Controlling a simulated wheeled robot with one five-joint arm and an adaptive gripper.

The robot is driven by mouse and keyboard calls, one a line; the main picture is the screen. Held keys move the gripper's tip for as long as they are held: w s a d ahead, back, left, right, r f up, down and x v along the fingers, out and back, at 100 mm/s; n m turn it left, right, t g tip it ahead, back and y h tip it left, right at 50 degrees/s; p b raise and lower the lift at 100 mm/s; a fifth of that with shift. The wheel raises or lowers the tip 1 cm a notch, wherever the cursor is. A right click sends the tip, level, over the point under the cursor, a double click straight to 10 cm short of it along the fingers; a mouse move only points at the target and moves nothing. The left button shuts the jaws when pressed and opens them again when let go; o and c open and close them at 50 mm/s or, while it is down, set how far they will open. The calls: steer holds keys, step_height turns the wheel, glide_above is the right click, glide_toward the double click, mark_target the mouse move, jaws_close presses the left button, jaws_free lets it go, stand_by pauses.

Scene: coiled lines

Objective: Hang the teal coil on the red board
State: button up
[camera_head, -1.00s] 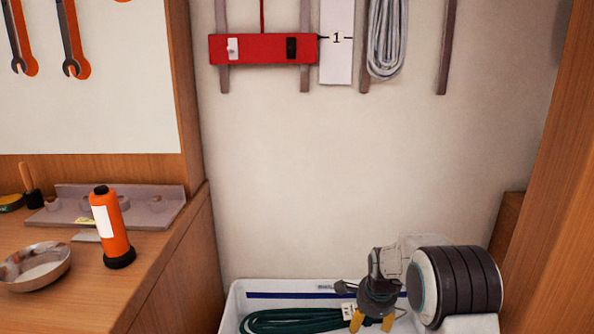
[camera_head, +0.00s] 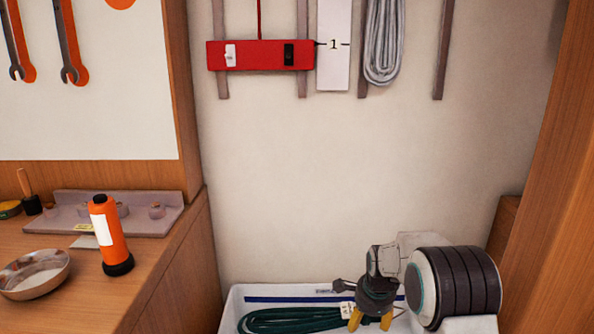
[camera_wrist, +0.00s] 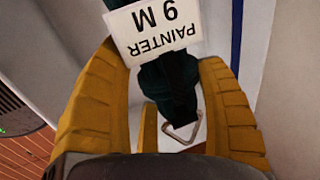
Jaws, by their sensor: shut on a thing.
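The teal coil (camera_head: 290,320) lies in a white bin at the bottom of the head view. My gripper (camera_head: 370,320) reaches down into the bin at the coil's right end. In the wrist view its yellow fingers (camera_wrist: 170,110) are closed around the dark teal bundle (camera_wrist: 172,80). A white tag (camera_wrist: 152,28) reading "PAINTER 9 M" hangs on the bundle, and a small metal ring (camera_wrist: 184,132) shows below it. The red board (camera_head: 260,55) is on the wall at the upper left of centre, with a white and a black fitting on it.
The white bin (camera_head: 236,300) has a blue stripe inside. A grey coil (camera_head: 383,45) hangs on the wall right of a white strip marked 1 (camera_head: 333,70). A wooden bench (camera_head: 150,270) on the left holds an orange bottle (camera_head: 108,235) and a metal bowl (camera_head: 35,273). The wall between is bare.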

step_height(320, 180, down, 8)
steer(key=b, duration=0.5)
step_height(320, 180, up, 32)
steer(key=p, duration=3.2)
steer(key=shift+f, duration=0.25)
steer(key=shift+f, duration=0.1)
step_height(320, 180, down, 32)
steer(key=b, duration=3.1)
steer(key=shift+r, duration=0.25)
steer(key=shift+f+b, duration=0.1)
steer(key=shift+b, duration=0.25)
step_height(320, 180, down, 3)
steer(key=b, duration=0.3)
step_height(320, 180, down, 6)
steer(key=b, duration=0.2)
steer(key=shift+f+b, duration=0.2)
steer(key=shift+b, duration=0.2)
